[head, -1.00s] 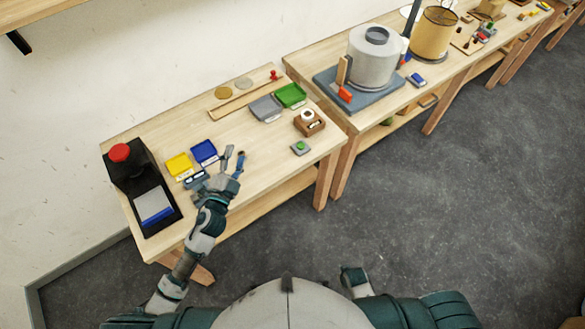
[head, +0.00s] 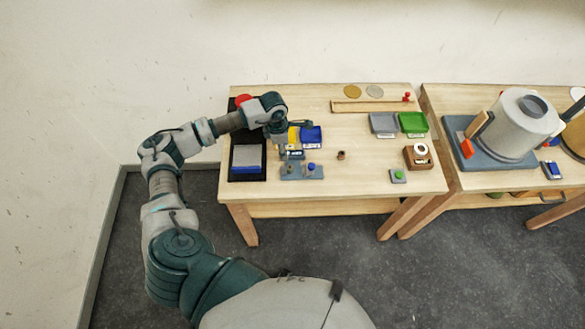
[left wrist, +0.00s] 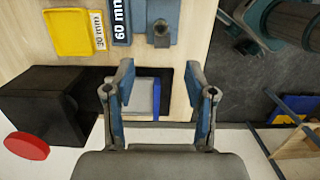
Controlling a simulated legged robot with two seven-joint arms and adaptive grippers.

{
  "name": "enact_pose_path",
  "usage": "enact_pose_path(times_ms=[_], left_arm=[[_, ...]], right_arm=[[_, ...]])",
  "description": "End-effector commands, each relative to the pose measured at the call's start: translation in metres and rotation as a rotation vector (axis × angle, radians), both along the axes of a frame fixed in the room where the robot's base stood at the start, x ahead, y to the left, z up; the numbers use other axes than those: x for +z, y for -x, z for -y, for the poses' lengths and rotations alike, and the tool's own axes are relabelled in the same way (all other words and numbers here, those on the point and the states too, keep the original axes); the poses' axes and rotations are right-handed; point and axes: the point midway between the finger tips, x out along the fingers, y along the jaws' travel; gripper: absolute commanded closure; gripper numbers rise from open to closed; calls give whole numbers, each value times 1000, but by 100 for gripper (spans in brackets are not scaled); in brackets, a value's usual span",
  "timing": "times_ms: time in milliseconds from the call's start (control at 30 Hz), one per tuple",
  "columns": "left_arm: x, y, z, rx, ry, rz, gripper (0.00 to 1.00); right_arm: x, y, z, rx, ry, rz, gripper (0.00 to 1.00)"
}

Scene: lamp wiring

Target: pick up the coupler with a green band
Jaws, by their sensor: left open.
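My left gripper (head: 293,138) is open and empty over the left part of the near table, by the yellow and blue bins. In the left wrist view its two fingers (left wrist: 159,78) are spread apart with nothing between them. A grey-blue plate (head: 302,177) in front of the bins carries small upright parts, one with a blue top (head: 311,168). A small brown cylinder (head: 341,155) stands alone to the right of it. A dark grey cylinder (left wrist: 162,36) on the plate shows beyond the fingertips in the left wrist view. I cannot make out a green band on any coupler. My right gripper is out of view.
A yellow bin (left wrist: 75,32) and a blue bin (head: 311,133) carry length labels. A black box with a red knob (left wrist: 27,146) stands at the left. Grey (head: 383,123) and green trays (head: 413,122), a tape holder (head: 419,158) and a green-button block (head: 397,176) are right. The table's middle is mostly clear.

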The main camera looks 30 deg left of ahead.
Motion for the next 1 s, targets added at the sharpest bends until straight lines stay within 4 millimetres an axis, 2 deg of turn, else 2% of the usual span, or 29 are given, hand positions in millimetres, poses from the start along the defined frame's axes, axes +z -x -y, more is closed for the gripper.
enact_pose_path(times_ms=[100,300,567,800,1000], left_arm=[[-28,-1,5,1,2,-3,45],[-68,-4,8,1,6,-1,45],[-90,-5,10,0,6,-1,45],[-126,-9,14,1,7,0,45],[-134,-10,15,0,6,1,45]], right_arm=[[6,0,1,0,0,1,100],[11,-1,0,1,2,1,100],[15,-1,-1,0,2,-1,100],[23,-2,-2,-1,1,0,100],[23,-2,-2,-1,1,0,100]])
